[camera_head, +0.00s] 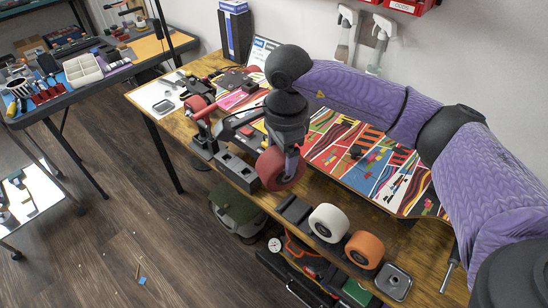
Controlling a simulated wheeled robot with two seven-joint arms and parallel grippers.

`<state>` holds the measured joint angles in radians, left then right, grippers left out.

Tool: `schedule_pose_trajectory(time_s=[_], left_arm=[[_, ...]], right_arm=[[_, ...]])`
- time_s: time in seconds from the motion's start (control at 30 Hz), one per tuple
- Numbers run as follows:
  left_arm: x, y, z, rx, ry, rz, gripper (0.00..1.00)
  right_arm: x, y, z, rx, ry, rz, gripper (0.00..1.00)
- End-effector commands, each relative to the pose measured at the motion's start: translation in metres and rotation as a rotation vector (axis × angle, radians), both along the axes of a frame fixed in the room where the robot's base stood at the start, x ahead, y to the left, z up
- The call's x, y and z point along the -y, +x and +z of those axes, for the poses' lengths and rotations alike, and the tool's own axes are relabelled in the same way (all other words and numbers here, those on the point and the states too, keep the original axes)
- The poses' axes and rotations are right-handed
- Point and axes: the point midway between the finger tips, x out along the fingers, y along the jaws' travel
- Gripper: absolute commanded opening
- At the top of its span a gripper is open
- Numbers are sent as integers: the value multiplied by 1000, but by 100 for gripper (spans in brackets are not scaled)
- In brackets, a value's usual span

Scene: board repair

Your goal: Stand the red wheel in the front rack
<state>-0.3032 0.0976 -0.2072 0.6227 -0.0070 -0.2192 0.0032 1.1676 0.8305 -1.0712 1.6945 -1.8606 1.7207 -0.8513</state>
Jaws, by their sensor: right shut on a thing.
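My right gripper (290,160) reaches down from the purple arm and is shut on a red wheel (272,170), holding it upright near the front edge of the wooden bench. Dark rack-like blocks (236,168) run along the front edge just left of the wheel. Another dark piece (291,209) lies in front of it, beside a white wheel (322,222) and an orange wheel (361,252). I cannot tell whether the red wheel touches a block. My left gripper is out of view.
A skateboard deck (365,160) with bright graphics lies behind the wheels, with a red-wheeled truck (197,106) at the left. A small metal tray (394,282) sits at the right front. A toolbox (310,275) is below the bench edge.

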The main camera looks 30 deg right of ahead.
Motion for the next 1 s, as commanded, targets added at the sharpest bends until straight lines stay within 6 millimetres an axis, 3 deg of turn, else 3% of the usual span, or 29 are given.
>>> schedule_pose_trajectory(time_s=[0.17, 0.3, 0.4, 0.57, 0.77, 1.0], left_arm=[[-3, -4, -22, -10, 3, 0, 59], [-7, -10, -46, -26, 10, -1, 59], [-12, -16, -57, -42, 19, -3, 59], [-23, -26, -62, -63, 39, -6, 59], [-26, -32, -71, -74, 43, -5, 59], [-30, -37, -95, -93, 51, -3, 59]], right_arm=[[22, 12, -39, -19, 9, -496, 15], [42, 19, -81, -32, 8, -903, 15], [52, 20, -102, -36, 4, -1098, 15], [58, 22, -113, -34, 3, -1223, 15], [58, 21, -126, -35, 3, -1225, 15], [57, 21, -157, -38, 1, -1222, 15]])
